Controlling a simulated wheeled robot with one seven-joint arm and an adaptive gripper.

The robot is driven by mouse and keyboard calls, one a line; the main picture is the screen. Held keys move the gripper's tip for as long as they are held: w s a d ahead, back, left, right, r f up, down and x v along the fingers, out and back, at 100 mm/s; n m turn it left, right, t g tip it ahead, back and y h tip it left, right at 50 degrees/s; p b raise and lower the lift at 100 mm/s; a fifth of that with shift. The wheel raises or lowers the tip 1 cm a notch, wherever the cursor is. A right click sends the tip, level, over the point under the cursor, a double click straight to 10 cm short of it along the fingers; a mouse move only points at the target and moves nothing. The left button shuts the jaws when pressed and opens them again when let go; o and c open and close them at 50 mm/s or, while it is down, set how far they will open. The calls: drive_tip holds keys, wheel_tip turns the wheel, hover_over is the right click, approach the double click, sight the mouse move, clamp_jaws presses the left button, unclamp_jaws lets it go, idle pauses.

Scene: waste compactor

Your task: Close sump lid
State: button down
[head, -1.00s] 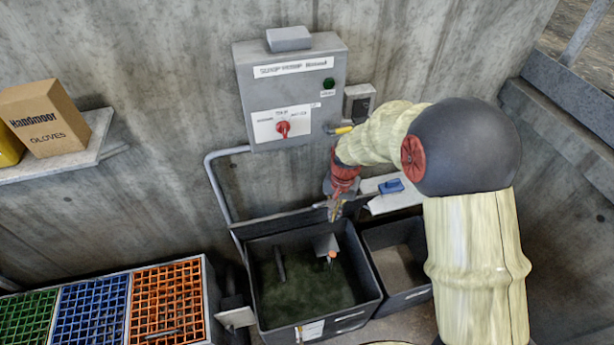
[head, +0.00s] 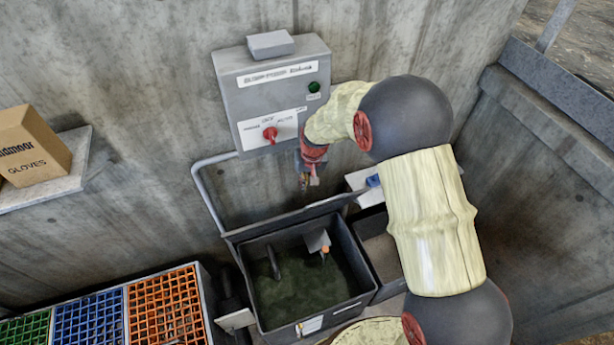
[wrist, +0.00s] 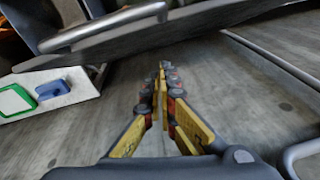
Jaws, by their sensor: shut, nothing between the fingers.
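The sump (head: 262,318) is a dark open tank holding murky green water, in the lower middle of the head view. Its lid (head: 290,216) stands raised at the tank's back edge, seen nearly edge-on as a thin dark strip. My gripper (head: 303,187) is above the lid's top edge, on the wall side, pointing down. In the wrist view my gripper (wrist: 163,72) has its fingers together with nothing between them. A metal bar (wrist: 105,28) lies beyond the fingertips at upper left; whether it belongs to the lid I cannot tell.
A grey control box (head: 272,95) with a red knob hangs on the wall close to my gripper. A bent grey rail (head: 203,190) stands left of the lid. Coloured grates (head: 165,310) are at lower left. A white shelf (wrist: 45,90) with blue and green items shows in the wrist view.

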drive_tip(key=shift+s+f, duration=0.65)
drive_tip(key=shift+s, duration=0.3)
drive_tip(key=shift+s+f, duration=0.65)
drive_tip(key=shift+s, duration=0.25)
